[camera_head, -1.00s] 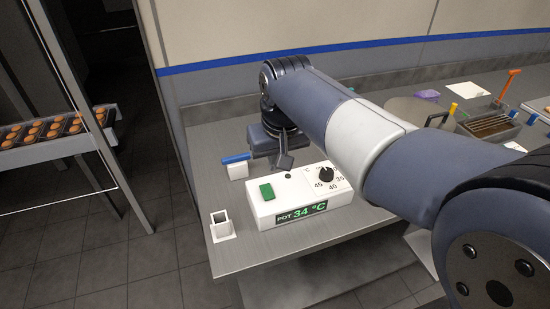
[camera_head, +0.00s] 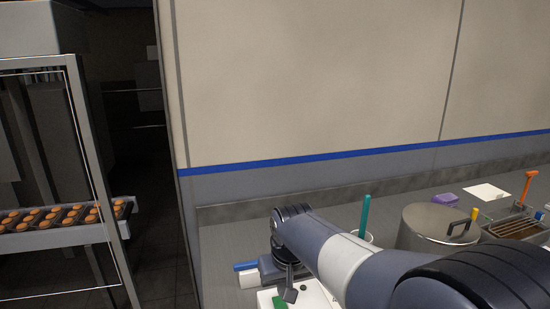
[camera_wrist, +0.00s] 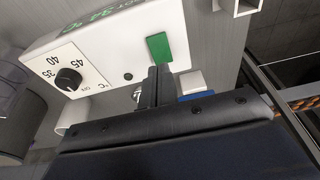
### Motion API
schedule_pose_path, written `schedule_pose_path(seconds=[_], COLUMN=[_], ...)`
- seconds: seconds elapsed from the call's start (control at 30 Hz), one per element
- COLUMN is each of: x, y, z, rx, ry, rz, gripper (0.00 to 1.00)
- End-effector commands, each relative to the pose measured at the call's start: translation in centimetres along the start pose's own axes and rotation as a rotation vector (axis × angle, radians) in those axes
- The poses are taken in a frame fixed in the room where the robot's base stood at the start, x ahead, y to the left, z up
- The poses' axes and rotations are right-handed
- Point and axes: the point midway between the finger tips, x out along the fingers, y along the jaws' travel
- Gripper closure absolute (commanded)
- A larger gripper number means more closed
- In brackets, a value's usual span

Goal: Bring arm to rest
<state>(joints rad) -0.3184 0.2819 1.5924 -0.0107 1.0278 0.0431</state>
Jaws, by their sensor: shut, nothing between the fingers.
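My gripper (camera_wrist: 157,88) is shut with nothing between its fingers. In the wrist view its fingers stand in front of the white control box, just beside the green button (camera_wrist: 159,47); I cannot tell whether they touch it. In the head view my gripper (camera_head: 290,294) hangs low over the same white control box (camera_head: 265,298), which is mostly cut off by the lower edge. In the wrist view the box (camera_wrist: 110,47) shows a black dial (camera_wrist: 69,79) and part of a green display.
A lidded metal pot (camera_head: 425,228) stands on the counter to the right, with a teal-handled tool (camera_head: 365,215) beside it. A blue-topped item (camera_head: 245,266) lies left of my gripper. A wall stands behind the counter. A rack with biscuits (camera_head: 62,219) is at the left.

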Motion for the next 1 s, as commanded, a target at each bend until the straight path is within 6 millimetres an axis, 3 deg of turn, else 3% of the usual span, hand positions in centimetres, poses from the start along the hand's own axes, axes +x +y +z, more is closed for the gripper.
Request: schedule_pose_path(seconds=[0.07, 0.3, 0.5, 0.87, 1.0], x=[0.6, -4.4, -6.2, -6.2, -5.2], y=[-0.1, -0.1, -0.1, -0.1, -0.1], z=[0.1, 0.0, 0.0, 0.1, 0.1], rx=[-0.001, -0.001, -0.001, 0.0, 0.0], ry=[0.0, 0.001, -0.003, -0.004, -0.006], rz=[0.0, 0.0, 0.0, 0.0, 0.0], gripper=[1.0, 1.0, 1.0, 1.0, 1.0])
